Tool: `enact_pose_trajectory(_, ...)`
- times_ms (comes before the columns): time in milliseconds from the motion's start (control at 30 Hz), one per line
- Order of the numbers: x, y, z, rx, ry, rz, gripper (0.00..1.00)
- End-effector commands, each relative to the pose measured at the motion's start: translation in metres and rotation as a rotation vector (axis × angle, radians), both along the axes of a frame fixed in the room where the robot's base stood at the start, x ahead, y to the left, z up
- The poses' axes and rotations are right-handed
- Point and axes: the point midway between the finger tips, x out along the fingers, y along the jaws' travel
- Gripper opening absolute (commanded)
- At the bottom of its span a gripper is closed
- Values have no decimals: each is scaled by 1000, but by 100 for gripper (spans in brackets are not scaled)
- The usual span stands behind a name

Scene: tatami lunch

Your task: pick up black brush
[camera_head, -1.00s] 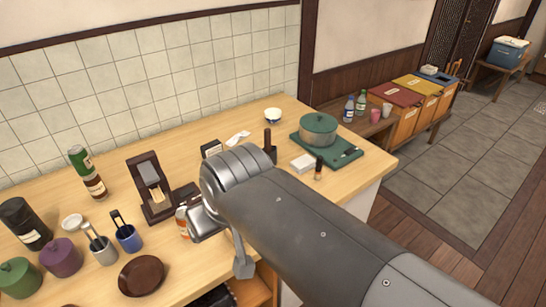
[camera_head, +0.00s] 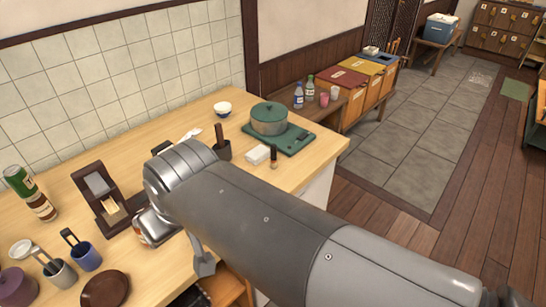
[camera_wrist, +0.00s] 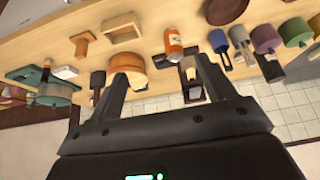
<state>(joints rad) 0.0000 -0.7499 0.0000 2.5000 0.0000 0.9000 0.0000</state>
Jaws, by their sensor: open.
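I cannot clearly make out a black brush. A small dark upright thing with a brownish lower part (camera_head: 273,157) stands by a white block near the counter's right end. A thin dark item (camera_head: 302,137) lies on the green board; it is too small to name. My gripper (camera_wrist: 162,70) is open and empty in the wrist view, its two fingers spread above the counter. An orange-labelled bottle (camera_wrist: 173,45) and a round brown thing (camera_wrist: 133,66) show between and beyond the fingers. In the head view my arm hides most of the gripper and the counter beneath it.
Open floor lies to the right.

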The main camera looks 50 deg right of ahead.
Motion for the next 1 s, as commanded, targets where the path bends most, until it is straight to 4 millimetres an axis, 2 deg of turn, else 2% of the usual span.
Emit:
enact_pose_trajectory(33,0,0,0,0,0,0,72)
enact_pose_trajectory(367,0,0,0,0,0,0,46)
enact_pose_trajectory(667,5,-3,1,-6,3,-11,46)
enact_pose_trajectory(833,34,-24,6,-36,23,-67,46)
enact_pose_trajectory(1000,76,-65,8,-69,52,-141,46)
